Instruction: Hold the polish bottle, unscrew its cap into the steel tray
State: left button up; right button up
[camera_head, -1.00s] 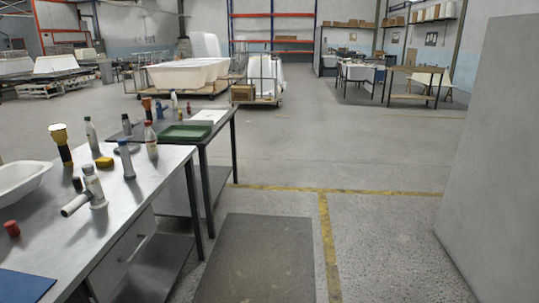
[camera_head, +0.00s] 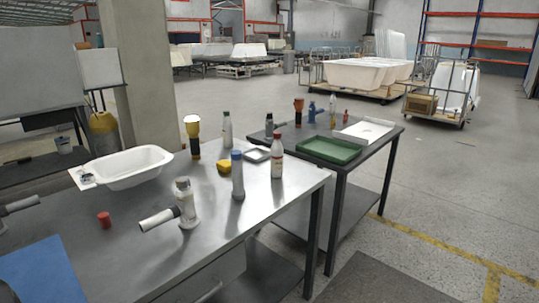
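Several bottles stand upright on the near metal table (camera_head: 262,215): a white bottle with a red cap (camera_head: 277,160), a grey bottle with a blue cap (camera_head: 237,178) and a pale bottle with a dark cap (camera_head: 227,130). I cannot tell from labels which is the polish bottle. A small shallow grey tray (camera_head: 257,154), possibly the steel tray, lies between the bottles near where the two tables meet. It is partly hidden by the red-capped bottle.
A green tray (camera_head: 325,150) lies on the second table. Floor at right is open.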

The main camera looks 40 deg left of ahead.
aim_at(277, 149)
jog(key=i+l+u, duration=0.2)
jog(key=i+u, duration=0.25)
jog(key=i+l+u, duration=0.3)
jog(key=u, duration=0.15)
jog(key=i, duration=0.1)
